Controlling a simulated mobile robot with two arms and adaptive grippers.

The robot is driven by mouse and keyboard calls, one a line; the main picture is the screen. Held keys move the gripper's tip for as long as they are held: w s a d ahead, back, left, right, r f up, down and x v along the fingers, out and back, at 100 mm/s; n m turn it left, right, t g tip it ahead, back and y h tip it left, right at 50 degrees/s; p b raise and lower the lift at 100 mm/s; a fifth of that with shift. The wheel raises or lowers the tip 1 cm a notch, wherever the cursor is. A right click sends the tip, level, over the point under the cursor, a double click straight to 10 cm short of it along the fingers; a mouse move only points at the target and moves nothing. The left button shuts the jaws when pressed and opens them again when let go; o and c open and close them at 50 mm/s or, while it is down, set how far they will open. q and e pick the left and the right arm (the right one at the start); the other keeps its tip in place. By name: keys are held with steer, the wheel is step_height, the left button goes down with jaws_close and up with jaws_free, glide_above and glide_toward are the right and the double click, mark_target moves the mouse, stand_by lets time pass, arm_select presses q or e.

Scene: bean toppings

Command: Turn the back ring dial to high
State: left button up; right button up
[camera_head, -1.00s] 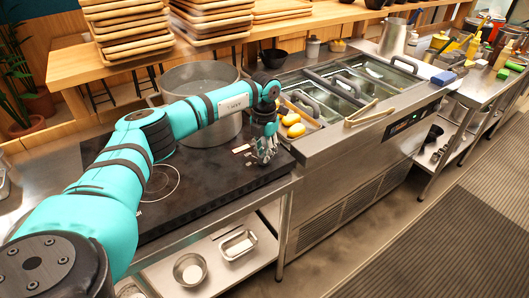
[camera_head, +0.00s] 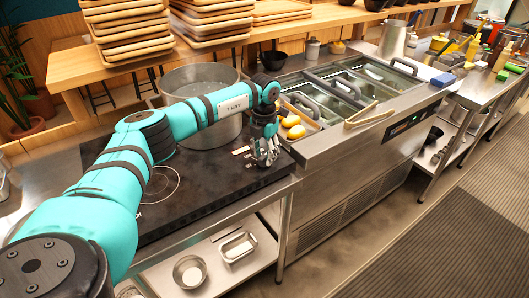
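The black cooktop (camera_head: 205,188) lies on the steel counter, with a ring marking (camera_head: 160,186) on its left part. A large steel pot (camera_head: 203,128) stands at its back, partly behind my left arm. My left gripper (camera_head: 266,158) points down over the right end of the cooktop, beside a small light-coloured panel (camera_head: 241,150). No dial can be made out clearly; the gripper may hide part of the controls there. The fingers are too small to tell whether they are open or shut. My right gripper does not show.
Right of the cooktop stands a steel prep counter with sunken bins (camera_head: 345,88), yellow items (camera_head: 296,131) and tongs (camera_head: 370,117). Stacked wooden trays (camera_head: 130,30) sit on the back shelf. Metal pans (camera_head: 238,246) rest on the lower shelf. The cooktop's front is clear.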

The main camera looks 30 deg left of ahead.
mark_target(264, 155)
arm_select(q)
step_height(264, 155, up, 12)
stand_by(0.4)
stand_by(0.4)
